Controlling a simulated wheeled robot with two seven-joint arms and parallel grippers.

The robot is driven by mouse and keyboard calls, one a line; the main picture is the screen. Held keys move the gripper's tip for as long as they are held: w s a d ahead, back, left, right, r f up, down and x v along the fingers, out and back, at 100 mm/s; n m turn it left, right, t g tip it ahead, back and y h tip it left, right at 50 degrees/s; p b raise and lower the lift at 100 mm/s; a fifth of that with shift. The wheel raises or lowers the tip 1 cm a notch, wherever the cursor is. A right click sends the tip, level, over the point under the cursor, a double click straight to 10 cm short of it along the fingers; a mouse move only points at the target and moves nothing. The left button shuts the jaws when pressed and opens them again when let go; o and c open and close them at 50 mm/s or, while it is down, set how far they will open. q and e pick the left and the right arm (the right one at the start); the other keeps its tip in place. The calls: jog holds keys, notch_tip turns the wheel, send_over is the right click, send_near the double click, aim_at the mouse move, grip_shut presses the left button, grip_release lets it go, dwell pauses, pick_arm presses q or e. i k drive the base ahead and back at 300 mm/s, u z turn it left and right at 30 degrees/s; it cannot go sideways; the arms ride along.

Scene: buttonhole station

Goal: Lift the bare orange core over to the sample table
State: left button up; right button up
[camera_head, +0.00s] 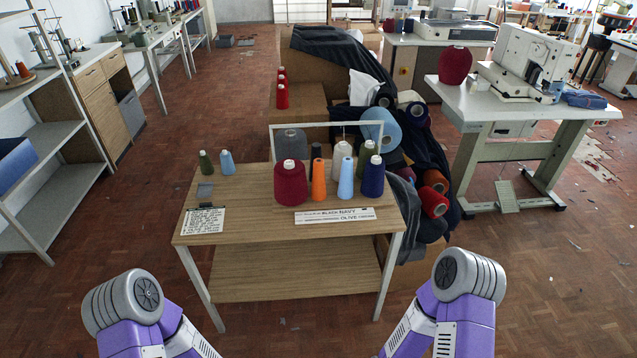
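An orange cone (319,181) stands upright on the wooden table (250,196) in front of me, between a large dark red spool (290,186) and a light blue cone (346,180). I cannot tell whether it is a bare core or wound with thread. A smaller orange-red cone (23,70) stands on the bench at the far left. No table is plainly marked as the sample table. Neither gripper is in view; only upper parts of my two arms show at the bottom edge.
A printed card (203,220) and label strips (335,215) lie in front. Fabric rolls (381,130) pile behind right. A buttonhole machine (528,62) stands on a white table (480,105).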

aim_at(318, 188)
jog(key=u, duration=0.2)
jog(key=k, duration=0.35)
jog(key=z, duration=1.05)
jog(key=i, duration=0.8)
jog(key=u, duration=0.1)
